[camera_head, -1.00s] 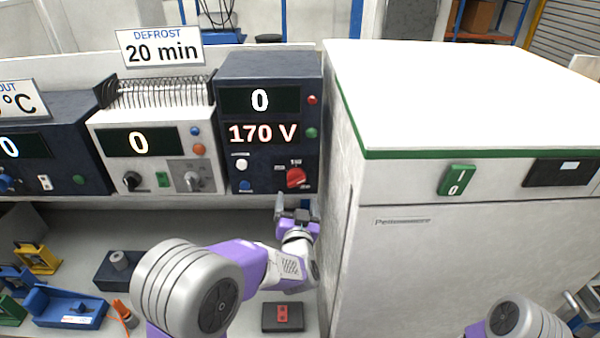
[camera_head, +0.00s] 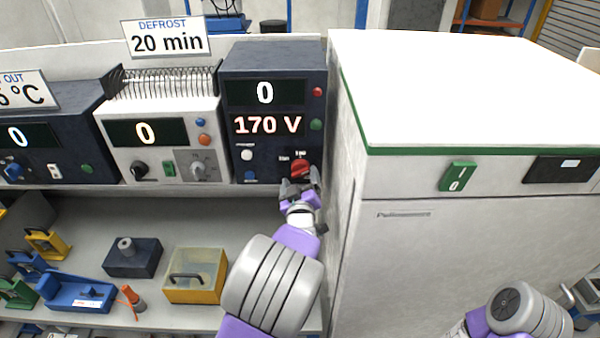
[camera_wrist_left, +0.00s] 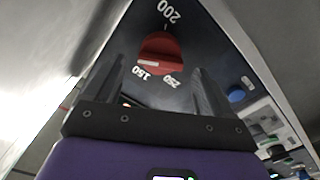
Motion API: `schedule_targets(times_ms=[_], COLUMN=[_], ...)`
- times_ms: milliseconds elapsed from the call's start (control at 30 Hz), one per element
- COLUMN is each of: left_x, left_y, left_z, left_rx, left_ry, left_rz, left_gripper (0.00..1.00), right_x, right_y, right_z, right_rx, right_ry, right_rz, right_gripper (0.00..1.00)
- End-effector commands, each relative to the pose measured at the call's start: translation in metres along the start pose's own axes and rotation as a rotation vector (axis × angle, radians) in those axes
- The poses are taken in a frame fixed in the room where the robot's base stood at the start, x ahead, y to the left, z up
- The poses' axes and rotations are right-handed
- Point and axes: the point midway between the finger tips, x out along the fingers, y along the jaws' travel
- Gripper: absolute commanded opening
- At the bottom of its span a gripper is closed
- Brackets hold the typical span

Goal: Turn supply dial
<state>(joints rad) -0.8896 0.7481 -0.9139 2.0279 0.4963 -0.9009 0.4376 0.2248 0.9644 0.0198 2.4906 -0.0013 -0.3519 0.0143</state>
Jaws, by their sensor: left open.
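The supply dial is a red knob (camera_head: 300,169) low on the right of the dark blue supply unit (camera_head: 275,60), whose displays read 0 and 170 V. In the left wrist view the red dial (camera_wrist_left: 160,52) lies ahead, between the fingers, with marks 150, 200 and 250 around it. My left gripper (camera_head: 301,188) is open just below and in front of the dial; in the wrist view its two fingers (camera_wrist_left: 160,85) stand apart with nothing between them at the tips. Whether a finger touches the dial cannot be told.
A white unit (camera_head: 160,140) with its own dials stands left of the supply unit. A large white cabinet (camera_head: 450,250) with a green switch (camera_head: 458,176) stands close on the right. A yellow box (camera_head: 195,278) and a dark block (camera_head: 132,258) sit on the lower shelf.

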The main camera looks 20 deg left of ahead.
Motion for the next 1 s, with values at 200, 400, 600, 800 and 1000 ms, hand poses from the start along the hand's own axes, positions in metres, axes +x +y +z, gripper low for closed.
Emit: schedule_targets(times_ms=[200,400,600,800,1000], left_x=[0.026,0.032,0.032,0.032,0.032], left_y=[-0.001,0.000,0.000,0.000,0.000], left_z=[-0.001,0.000,0.000,0.000,0.000], left_rx=[0.002,0.001,0.001,0.001,0.000], left_ry=[0.001,-0.001,-0.001,-0.001,0.001], left_rz=[-0.001,0.000,0.000,0.000,0.000], left_gripper=[0.84,0.84,0.82,0.51,0.28], right_x=[-0.003,-0.003,-0.003,-0.003,-0.003], right_y=[-0.001,-0.001,-0.001,-0.001,-0.001], right_z=[0.000,0.000,0.000,0.000,0.000], right_rx=[0.000,0.000,0.000,0.000,0.000], right_ry=[0.000,0.000,0.000,0.000,0.000], right_rz=[0.000,0.000,0.000,0.000,0.000], right_gripper=[0.43,0.43,0.43,0.43,0.43])
